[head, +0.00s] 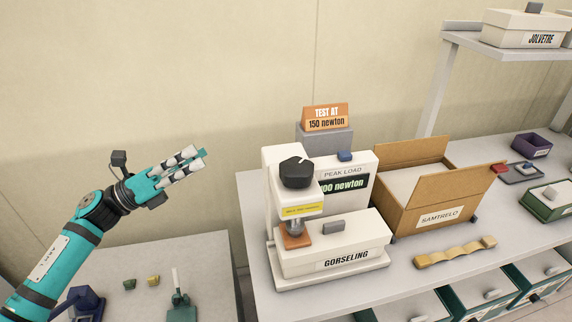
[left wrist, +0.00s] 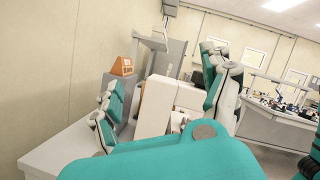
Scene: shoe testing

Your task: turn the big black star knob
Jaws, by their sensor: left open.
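I cannot make out the knob there. My right gripper is not in view.
A white GORSELING box (head: 335,250) and an orange block (head: 296,241) lie under the press head. A PEAK LOAD display (head: 345,184) and an orange sign (head: 326,117) stand behind. An open cardboard box (head: 425,197) is at right. Air between gripper and knob looks clear.

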